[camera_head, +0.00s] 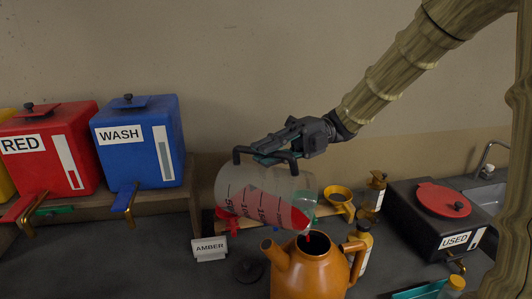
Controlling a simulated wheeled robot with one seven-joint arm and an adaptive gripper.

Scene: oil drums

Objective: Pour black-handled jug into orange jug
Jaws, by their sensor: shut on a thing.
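The black-handled jug (245,190) is a clear measuring jug with marks on its side and red liquid inside. My gripper (268,153) is shut on its black handle (243,152) from above. The jug is held in the air, tilted with its lip down to the right. The orange jug (305,270) stands upright on the counter below, with a spout on its left and a handle on its right. The tilted lip is above its open top, and red liquid shows at the opening. The level inside the orange jug is hidden.
Red (50,150) and blue (140,140) tap containers stand at the left. An AMBER sign (209,248) and a dark round lid (248,270) are left of the orange jug. Amber bottles (363,240) stand close behind its right. A black USED box (435,220) and a sink (487,190) are right.

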